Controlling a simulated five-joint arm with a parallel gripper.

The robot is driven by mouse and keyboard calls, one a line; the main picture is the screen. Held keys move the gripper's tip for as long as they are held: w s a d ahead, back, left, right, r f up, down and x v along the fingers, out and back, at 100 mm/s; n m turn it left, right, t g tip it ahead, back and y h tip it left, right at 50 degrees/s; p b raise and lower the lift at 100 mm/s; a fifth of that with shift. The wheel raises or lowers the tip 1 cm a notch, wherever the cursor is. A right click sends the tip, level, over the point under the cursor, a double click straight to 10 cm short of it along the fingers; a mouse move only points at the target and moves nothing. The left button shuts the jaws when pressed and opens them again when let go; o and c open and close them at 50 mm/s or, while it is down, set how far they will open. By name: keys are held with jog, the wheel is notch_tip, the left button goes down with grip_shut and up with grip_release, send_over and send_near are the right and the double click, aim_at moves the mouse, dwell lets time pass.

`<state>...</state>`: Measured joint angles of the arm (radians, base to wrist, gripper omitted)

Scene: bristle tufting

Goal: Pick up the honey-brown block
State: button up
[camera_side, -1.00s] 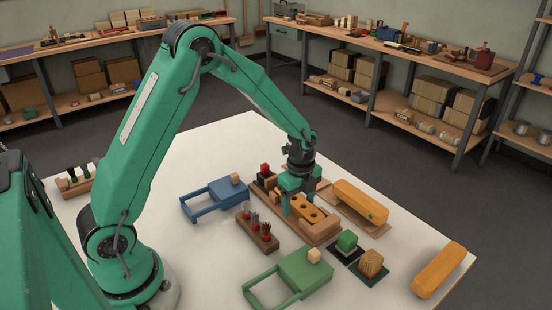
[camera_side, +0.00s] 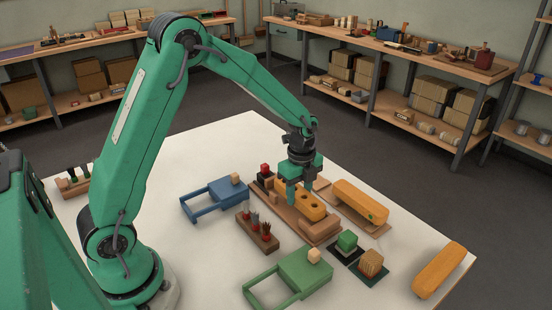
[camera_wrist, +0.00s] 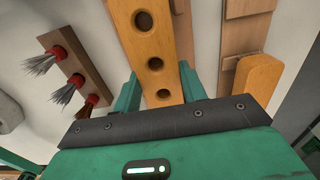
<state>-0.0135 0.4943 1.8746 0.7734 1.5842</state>
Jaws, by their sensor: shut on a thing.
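A honey-brown block (camera_side: 313,207) with a row of round holes is between the fingers of my gripper (camera_side: 299,194) in the side view. The wrist view shows the block (camera_wrist: 152,55) running up from between the two green fingers of my gripper (camera_wrist: 158,88), which is shut on it. The block is over a brown wooden holder (camera_side: 318,234); the side view suggests a small lift, but the gap under it is hard to see. Part of the block is hidden by my fingers.
A yellow-orange block (camera_side: 360,199) lies on a board to the right; a similar one (camera_side: 438,269) lies near the table edge.

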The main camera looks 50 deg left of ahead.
aim_at(302, 189)
notch_tip(302, 189, up, 7)
jog(key=shift+f, duration=0.15)
dwell(0.7)
jog(key=shift+w+a, duration=0.4)
jog(key=shift+w, duration=0.35)
jog(key=w+a+f, duration=0.1)
jog(key=w+a, duration=0.9)
jog(key=w, duration=0.1)
jog(key=shift+w+f, duration=0.15)
jog(key=shift+w, duration=0.1)
jog(key=shift+f, duration=0.2)
jog(key=shift+f, duration=2.8)
jog(key=shift+f, duration=1.5)
